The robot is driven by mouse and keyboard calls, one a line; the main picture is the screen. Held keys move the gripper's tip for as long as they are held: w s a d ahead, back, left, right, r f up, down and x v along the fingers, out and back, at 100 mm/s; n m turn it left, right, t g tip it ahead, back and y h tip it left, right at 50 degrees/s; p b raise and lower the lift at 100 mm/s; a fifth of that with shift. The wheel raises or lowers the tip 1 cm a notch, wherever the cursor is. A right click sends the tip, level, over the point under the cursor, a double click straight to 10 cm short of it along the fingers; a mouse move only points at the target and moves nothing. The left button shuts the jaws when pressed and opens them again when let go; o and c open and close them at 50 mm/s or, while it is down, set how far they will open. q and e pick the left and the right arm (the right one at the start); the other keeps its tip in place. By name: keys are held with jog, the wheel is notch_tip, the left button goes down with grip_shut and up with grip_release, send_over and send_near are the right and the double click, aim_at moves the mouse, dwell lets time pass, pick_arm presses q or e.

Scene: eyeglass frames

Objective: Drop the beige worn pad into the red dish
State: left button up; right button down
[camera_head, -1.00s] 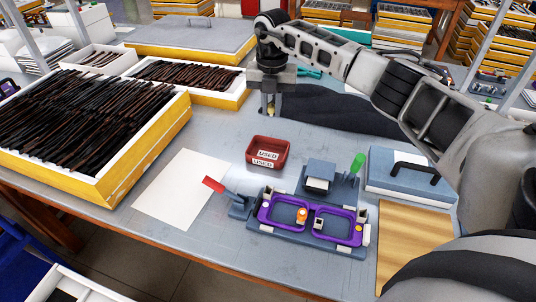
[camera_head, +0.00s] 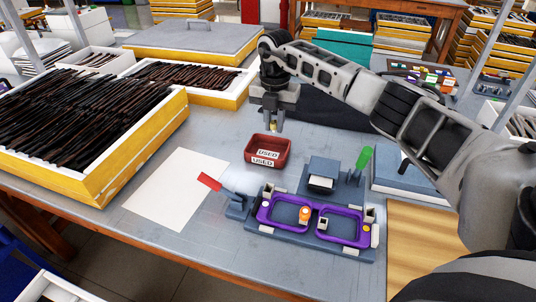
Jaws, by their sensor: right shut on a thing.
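The red dish (camera_head: 248,153), with white "USED" labels, sits on the grey table near the middle. My right gripper (camera_head: 273,127) points down just behind and above the dish's far rim. It is shut on a small beige piece, the worn pad (camera_head: 273,128), which barely shows between the fingertips. The pad appears to be near the dish's far edge; its exact height over the dish is hard to tell. My left gripper is not in view.
A purple eyeglass frame (camera_head: 268,215) sits in a grey fixture in front of the dish, with red (camera_head: 209,181) and green (camera_head: 364,158) handles. White paper (camera_head: 170,195) lies left. Crates of dark strips (camera_head: 90,120) fill the left side. A wooden board (camera_head: 415,240) lies right.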

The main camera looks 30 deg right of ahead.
jog(key=c, duration=1.2)
grip_release()
jog(key=shift+c, duration=0.2)
jog(key=shift+r, duration=0.1)
jog(key=shift+r, duration=0.25)
notch_tip(320, 180, up, 15)
jog(key=shift+r, duration=0.15)
